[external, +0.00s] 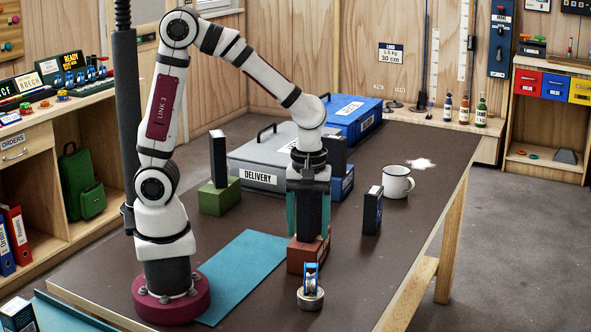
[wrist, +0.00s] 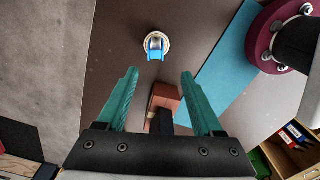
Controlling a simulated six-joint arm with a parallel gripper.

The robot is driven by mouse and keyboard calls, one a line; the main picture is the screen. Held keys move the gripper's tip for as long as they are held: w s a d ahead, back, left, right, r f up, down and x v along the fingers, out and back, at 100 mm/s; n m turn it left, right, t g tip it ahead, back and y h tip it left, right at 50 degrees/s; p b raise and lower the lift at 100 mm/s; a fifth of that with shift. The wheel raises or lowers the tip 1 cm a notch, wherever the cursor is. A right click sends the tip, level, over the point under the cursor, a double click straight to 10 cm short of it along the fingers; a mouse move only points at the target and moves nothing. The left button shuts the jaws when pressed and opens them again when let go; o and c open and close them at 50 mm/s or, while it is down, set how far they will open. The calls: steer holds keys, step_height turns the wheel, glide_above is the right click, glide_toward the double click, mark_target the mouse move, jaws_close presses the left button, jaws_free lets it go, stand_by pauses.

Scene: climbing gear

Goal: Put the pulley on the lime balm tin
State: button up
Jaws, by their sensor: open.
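The pulley (external: 310,276), with a blue and pale metal body, stands upright on a small round tin (external: 310,298) near the table's front edge. In the wrist view the pulley (wrist: 155,47) sits within the tin's pale rim (wrist: 146,42). The tin's lime colour does not show clearly. My gripper (external: 307,236), with teal fingers, is open above and behind the pulley, apart from it. Its fingers (wrist: 159,72) also show spread in the wrist view. A dark upright box (external: 309,208) on a red-brown block (external: 303,257) shows between or behind the fingers; I cannot tell which.
A grey delivery case (external: 258,180) and a blue case (external: 352,113) lie behind. Dark boxes stand on a green block (external: 219,198) and at the right (external: 372,212). A white mug (external: 397,184) is at the right. A teal mat (external: 243,265) lies left. The front right table is clear.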

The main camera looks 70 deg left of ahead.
steer(key=s+a+r+m+y, duration=0.1)
steer(key=s+a+r+m, duration=0.1)
steer(key=s+a+m, duration=0.4)
steer(key=s+a+r+m, duration=0.3)
steer(key=s+a+m, duration=0.2)
steer(key=s+m, duration=0.4)
steer(key=m, duration=0.3)
steer(key=shift+s+a+r+y, duration=0.15)
steer(key=shift+a+r+y, duration=0.05)
steer(key=shift+a+y, duration=0.2)
